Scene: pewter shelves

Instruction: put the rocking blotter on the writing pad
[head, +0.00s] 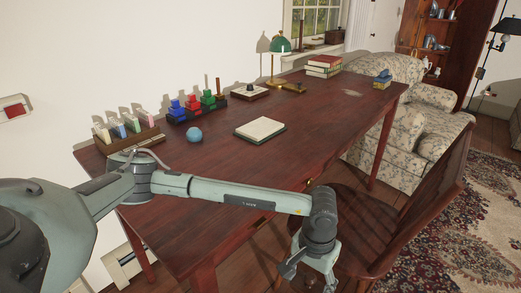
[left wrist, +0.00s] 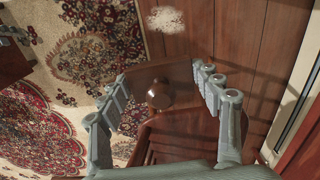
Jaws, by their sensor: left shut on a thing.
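The rocking blotter (left wrist: 176,84), a dark brown wooden block with a round knob, is between the fingers of my left gripper (left wrist: 166,92) in the left wrist view. The fingers are shut on it from both sides. In the head view my left gripper (head: 308,278) is low at the bottom edge, off the desk's front side by the chair, and I cannot make out the blotter there. The writing pad (head: 260,129), cream paper on a green base, lies flat on the desk, its top bare. My right gripper is in neither view.
The desk (head: 215,230) has clear room around the pad. A blue ball (head: 194,134), coloured ink bottles (head: 192,107), a card rack (head: 130,139), a green lamp (head: 279,46) and books (head: 323,66) stand behind or beside it. A wooden chair (head: 425,215) is close to my left gripper.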

